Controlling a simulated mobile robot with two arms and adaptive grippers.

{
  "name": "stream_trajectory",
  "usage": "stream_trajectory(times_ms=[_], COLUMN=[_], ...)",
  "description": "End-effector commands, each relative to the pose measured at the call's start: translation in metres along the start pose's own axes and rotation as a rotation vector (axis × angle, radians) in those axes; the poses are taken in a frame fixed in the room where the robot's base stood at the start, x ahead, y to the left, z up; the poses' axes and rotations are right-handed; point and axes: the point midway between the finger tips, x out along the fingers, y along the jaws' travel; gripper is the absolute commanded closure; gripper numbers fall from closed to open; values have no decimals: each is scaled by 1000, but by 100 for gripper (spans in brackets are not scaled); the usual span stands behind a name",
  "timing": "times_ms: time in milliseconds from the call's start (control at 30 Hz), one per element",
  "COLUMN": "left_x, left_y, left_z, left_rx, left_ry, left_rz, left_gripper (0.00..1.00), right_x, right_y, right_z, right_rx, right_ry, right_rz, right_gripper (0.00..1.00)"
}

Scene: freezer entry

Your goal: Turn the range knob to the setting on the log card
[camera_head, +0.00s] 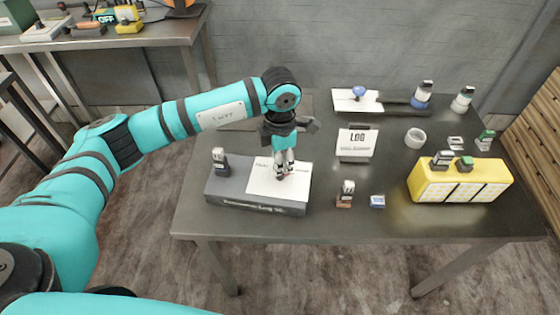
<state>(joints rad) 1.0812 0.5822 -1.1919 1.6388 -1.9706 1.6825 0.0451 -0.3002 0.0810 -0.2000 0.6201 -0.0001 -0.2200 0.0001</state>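The log card (357,140), a white card marked LOG with a smaller line too small to read, stands tilted on the table. A grey box (258,208) with lettering on its front lies at the table's left front. A white sheet (262,182) with small print covers part of its top. My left gripper (283,174) points down over this sheet, its fingers close together, with a small reddish part at the tips. The range knob is not clearly visible; the fingers may hide it. Whether they hold anything is unclear. My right gripper is out of view.
A yellow box (458,187) with small items on top stands at the right. A small dark-and-white item (346,194) stands right of the grey box.

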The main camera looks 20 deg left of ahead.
Motion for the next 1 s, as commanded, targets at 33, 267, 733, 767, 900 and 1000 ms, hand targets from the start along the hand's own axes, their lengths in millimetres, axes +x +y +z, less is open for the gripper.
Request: stream_trajectory(times_ms=[33,267,733,767,900,1000], left_x=[0,0,-56,-63,-90,-105], left_y=[0,0,1,1,0,0], left_z=[0,0,1,1,1,1], left_rx=[0,0,0,0,1,0], left_ry=[0,1,-3,-3,-3,-2], left_rz=[0,0,3,4,2,2], left_gripper=[74,64,64,64,64,64], right_x=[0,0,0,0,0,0], right_y=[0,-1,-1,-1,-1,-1], right_z=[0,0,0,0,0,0], right_rx=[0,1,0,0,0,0], right_ry=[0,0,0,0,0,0], right_rz=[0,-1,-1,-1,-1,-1], right_gripper=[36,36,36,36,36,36])
